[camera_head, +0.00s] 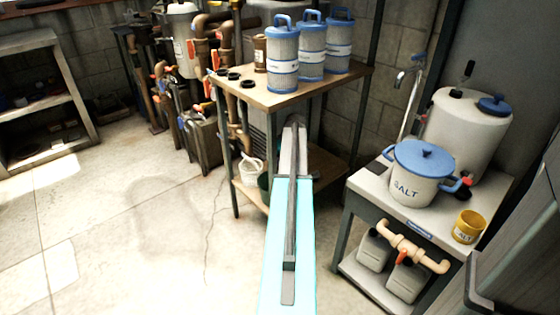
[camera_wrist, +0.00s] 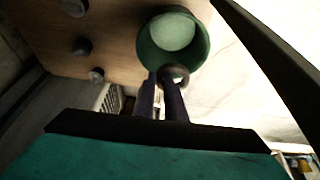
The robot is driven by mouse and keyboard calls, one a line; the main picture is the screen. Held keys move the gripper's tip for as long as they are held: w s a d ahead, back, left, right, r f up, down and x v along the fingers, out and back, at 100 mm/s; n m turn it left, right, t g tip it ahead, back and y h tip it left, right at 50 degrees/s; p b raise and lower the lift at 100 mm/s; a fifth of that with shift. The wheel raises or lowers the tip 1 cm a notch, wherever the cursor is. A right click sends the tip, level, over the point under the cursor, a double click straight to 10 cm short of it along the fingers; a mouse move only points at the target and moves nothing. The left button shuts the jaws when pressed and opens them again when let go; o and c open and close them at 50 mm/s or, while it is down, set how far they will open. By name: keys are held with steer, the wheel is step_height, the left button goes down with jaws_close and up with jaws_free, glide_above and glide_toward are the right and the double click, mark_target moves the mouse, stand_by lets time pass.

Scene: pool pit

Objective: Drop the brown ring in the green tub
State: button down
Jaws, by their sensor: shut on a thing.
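The green tub (camera_wrist: 146,50) shows in the upper middle of the wrist view, on or beside a brown wooden surface, with a pale round area inside it. My gripper (camera_wrist: 166,78) is shut on the brown ring (camera_wrist: 184,71), a dark ring at the fingertips. In that view the ring overlaps the tub's near rim; its height above the tub cannot be told. In the head view my arm hides the gripper and ring, and only a dark green edge (camera_head: 263,181) shows beside the arm, low on the wooden stand.
The wooden stand (camera_head: 270,98) carries blue-and-white canisters (camera_head: 311,50) and small black rings (camera_head: 234,76). A white jug (camera_head: 250,170) stands on its lower shelf. On the right, a bench (camera_head: 400,208) holds a salt pot (camera_head: 419,178) and yellow cup (camera_head: 467,228). The left floor is clear.

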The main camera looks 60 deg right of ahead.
step_height(320, 180, down, 10)
steer(key=b, duration=0.5)
steer(key=shift+r+b, duration=0.25)
steer(key=shift+b, duration=0.15)
steer(key=c, duration=1.7)
jaws_free()
steer(key=shift+c, duration=0.2)
steer(key=shift+r+p, duration=2.45)
steer(key=shift+r, duration=1.15)
steer(key=shift+s+f, duration=0.1)
